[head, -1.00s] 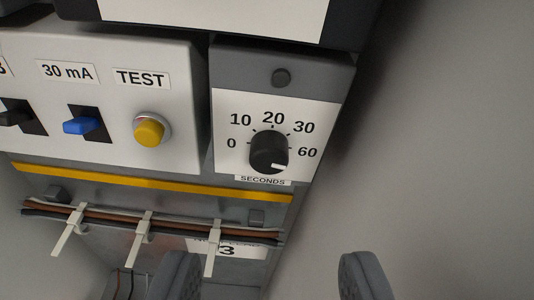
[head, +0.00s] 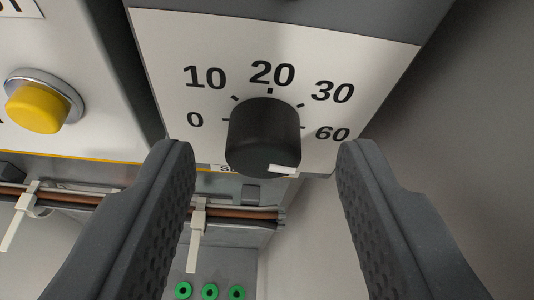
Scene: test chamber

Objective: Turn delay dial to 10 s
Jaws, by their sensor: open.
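The delay dial (head: 262,135) is a black round knob on a white scale plate (head: 370,70) marked 0, 10, 20, 30 and 60, in the head view. Its white pointer mark (head: 284,169) is at the lower right of the knob's front, below the 60 label. My gripper (head: 265,155) is open, with one dark ridged finger on each side of the dial and a visible gap to it on both sides. The fingertips appear slightly lower than the dial in the picture. The SECONDS label is mostly hidden behind the knob.
A yellow TEST button (head: 38,107) stands out from the panel at the left. Cables with white ties (head: 197,222) run below the dial. Several green ringed holes (head: 210,291) show at the bottom. A plain grey wall is on the right.

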